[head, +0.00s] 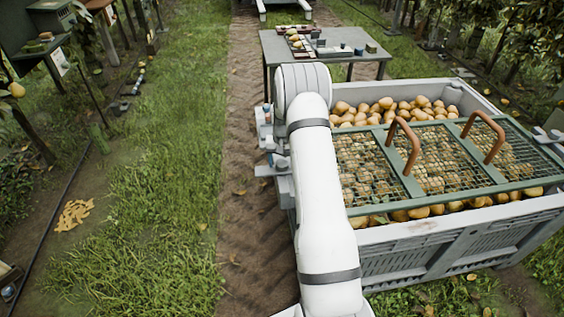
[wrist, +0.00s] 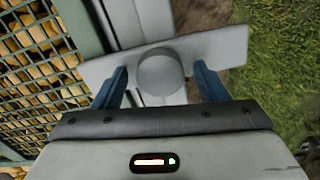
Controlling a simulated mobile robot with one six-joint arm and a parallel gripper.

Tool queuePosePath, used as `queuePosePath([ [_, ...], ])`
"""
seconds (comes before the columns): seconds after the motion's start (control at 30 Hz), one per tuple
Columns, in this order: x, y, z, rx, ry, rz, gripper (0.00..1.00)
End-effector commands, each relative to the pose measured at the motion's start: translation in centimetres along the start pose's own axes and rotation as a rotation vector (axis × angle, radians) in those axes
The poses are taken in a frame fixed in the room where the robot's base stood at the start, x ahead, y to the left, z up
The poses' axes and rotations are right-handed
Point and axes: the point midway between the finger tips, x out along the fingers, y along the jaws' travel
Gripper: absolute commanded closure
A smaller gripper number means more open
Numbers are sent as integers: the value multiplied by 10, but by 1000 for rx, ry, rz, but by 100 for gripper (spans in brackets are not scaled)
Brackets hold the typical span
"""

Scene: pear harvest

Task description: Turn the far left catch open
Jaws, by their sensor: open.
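The catch shows in the wrist view as a flat grey plate (wrist: 222,48) with a round grey knob (wrist: 160,76). The plate lies across the pale crate rim, slightly slanted; its left end reaches the lid's green frame. My gripper (wrist: 161,66) is open, its blue fingers on either side of the knob, with a gap on each side. In the head view my white arm hides part of the crate's left side, and grey parts there are too small to tell apart. The green mesh lid (head: 407,183) lies over the crate (head: 430,238).
The crate is full of pears (head: 433,110). Two brown handles (head: 405,145) stand up from the lid. A grey table (head: 268,50) with small items stands behind. Another grey catch (head: 547,136) is at the right side. Grass (head: 165,190) and a dirt track to the left are open.

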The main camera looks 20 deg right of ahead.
Motion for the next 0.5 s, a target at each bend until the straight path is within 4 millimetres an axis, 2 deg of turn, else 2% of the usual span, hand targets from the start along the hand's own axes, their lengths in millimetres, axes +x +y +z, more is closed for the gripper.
queuePosePath([
  [0.3,3,-1,0,-1,1,0,34],
  [0.5,3,-2,0,-2,1,0,50],
])
